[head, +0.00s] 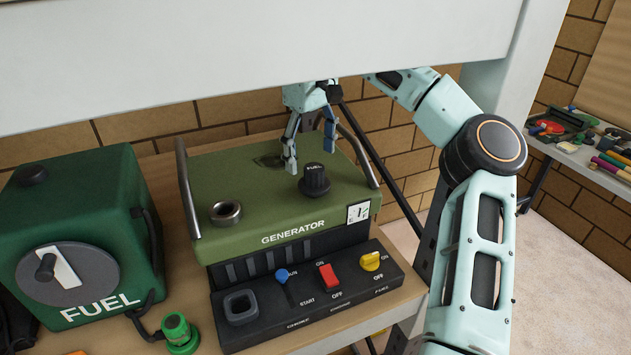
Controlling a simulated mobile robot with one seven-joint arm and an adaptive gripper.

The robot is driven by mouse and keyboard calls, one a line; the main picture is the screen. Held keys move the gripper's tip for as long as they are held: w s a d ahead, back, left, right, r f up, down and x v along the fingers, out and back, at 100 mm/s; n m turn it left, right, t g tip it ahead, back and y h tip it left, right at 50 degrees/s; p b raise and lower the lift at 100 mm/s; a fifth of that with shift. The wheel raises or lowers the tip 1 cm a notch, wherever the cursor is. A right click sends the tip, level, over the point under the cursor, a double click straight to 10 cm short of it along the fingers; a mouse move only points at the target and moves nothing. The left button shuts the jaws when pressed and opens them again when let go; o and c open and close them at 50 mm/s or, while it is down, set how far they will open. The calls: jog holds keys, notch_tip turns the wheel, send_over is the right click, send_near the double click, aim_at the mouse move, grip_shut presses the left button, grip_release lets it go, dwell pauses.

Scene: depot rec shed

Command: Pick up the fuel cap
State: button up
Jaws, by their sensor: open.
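The fuel cap (314,180) is a black ridged knob with "FUEL" lettered on its top. It sits upright on the green top of the generator (240,185), toward the right side. My gripper (311,160) hangs down from above, open and empty, its fingers above and just behind the cap as seen in the head view. One fingertip is near the cap's left side; I cannot tell whether it touches. An open metal filler neck (226,212) stands on the generator's top left.
A green fuel tank (90,215) with a dial stands left of the generator. A small green fitting (178,331) lies in front. Metal handles (187,188) rise at the generator's sides. The control panel (315,290) has a blue lever, red switch and yellow knob. A white beam crosses above.

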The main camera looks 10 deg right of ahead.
aim_at(314, 167)
jog(key=f, duration=0.6)
jog(key=shift+s+d, duration=0.1)
jog(key=shift+d, duration=0.2)
jog(key=shift+c, duration=0.5)
jog(key=c, duration=1.2)
jog(key=shift+o, duration=0.2)
jog(key=r, duration=0.7)
jog(key=shift+s+a, duration=0.1)
jog(key=shift+a, duration=0.3)
jog(key=s+a, duration=0.1)
jog(key=a, duration=0.4)
jog(key=s+a+b, duration=0.1)
jog(key=a, duration=0.5)
jog(key=s+a+b, duration=0.1)
jog(key=a, duration=0.4)
jog(key=shift+s+a, duration=0.15)
jog(key=shift+a, duration=0.25)
